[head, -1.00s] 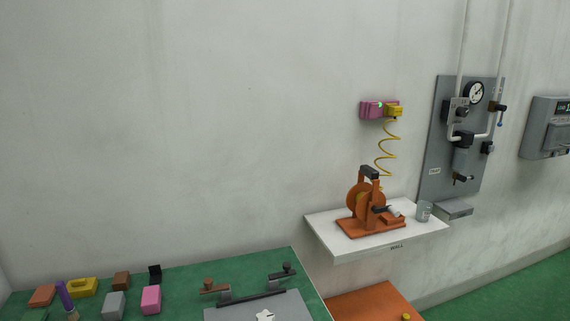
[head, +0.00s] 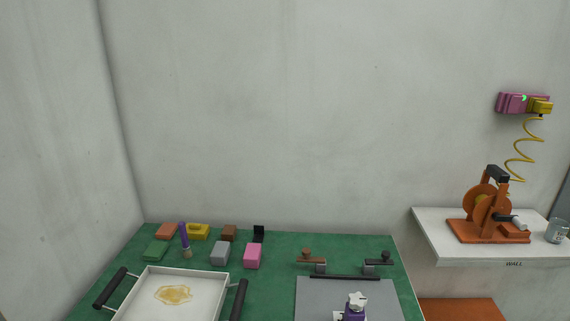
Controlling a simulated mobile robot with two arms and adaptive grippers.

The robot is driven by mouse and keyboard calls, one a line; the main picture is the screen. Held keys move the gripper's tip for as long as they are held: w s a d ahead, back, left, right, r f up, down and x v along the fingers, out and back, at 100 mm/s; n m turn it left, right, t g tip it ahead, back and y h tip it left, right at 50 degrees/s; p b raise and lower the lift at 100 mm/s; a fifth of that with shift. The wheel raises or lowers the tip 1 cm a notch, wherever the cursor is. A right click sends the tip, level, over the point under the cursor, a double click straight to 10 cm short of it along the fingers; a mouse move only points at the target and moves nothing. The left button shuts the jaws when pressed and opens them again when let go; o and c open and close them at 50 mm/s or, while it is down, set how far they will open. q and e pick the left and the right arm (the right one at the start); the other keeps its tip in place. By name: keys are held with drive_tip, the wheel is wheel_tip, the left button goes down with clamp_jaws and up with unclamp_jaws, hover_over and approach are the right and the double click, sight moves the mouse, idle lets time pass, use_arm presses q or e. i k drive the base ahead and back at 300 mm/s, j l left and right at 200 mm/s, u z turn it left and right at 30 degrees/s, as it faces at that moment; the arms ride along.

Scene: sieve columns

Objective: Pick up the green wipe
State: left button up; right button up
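A green block-like piece (head: 156,250), which looks like the green wipe, lies on the green table at the left in the head view. It sits left of a purple-handled brush (head: 184,240) and in front of an orange-brown block (head: 167,230). Its colour is close to that of the table top. Neither of my grippers shows in the head view.
A white tray (head: 137,294) with black handles and a yellowish stain stands in front of the wipe. Yellow (head: 199,231), grey (head: 220,253) and pink (head: 253,256) blocks are nearby. A grey plate (head: 315,299) lies right. A white shelf (head: 432,238) holds an orange reel device.

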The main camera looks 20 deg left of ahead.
sight(156, 251)
drive_tip(key=u, duration=1.6)
drive_tip(key=k+j, duration=0.05)
